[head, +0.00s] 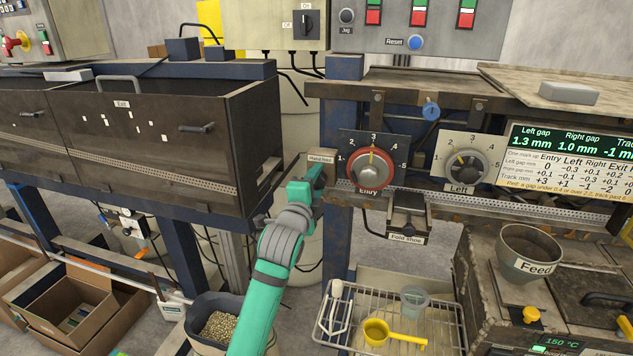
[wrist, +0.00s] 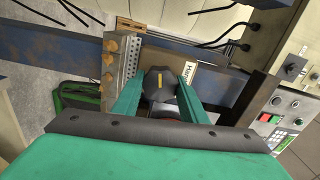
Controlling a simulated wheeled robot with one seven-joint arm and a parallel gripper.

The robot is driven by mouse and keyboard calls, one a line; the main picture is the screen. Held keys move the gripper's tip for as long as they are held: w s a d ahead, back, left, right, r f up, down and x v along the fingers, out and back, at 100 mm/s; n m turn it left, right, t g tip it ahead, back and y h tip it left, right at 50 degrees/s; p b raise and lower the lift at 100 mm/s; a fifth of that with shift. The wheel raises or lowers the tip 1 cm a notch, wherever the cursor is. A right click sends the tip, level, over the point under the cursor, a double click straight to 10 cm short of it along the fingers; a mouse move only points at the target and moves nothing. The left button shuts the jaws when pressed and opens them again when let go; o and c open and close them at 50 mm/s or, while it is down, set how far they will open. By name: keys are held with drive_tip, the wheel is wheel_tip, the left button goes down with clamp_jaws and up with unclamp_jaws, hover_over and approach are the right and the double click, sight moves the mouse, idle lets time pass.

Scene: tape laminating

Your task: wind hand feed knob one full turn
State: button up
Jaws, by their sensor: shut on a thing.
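The hand feed knob (wrist: 158,80) is dark with a yellow pointer line and shows between my two green fingers in the wrist view. My gripper (head: 310,183) is at the hand feed station and is shut on this knob, one finger on each side. In the head view the hand feed label (head: 321,159) shows just above my gripper, and the knob itself is hidden behind my fingers. The label also shows partly in the wrist view (wrist: 188,73), beside the knob. The pointer line looks nearly upright in the wrist view.
The red-ringed Entry dial (head: 372,168) sits close to the right of my gripper, with the Left dial (head: 465,162) further right. The dark Exit cabinet (head: 150,140) stands to the left. A bin of pellets (head: 212,322) and a wire rack (head: 345,325) are below.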

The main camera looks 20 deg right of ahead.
drive_tip(key=shift+f+m, duration=0.1)
drive_tip(key=shift+m, duration=0.3)
drive_tip(key=o, duration=1.1)
drive_tip(key=shift+w, duration=0.1)
drive_tip(key=shift+c, duration=0.2)
drive_tip(key=v, duration=1.1)
drive_tip(key=shift+d, duration=0.15)
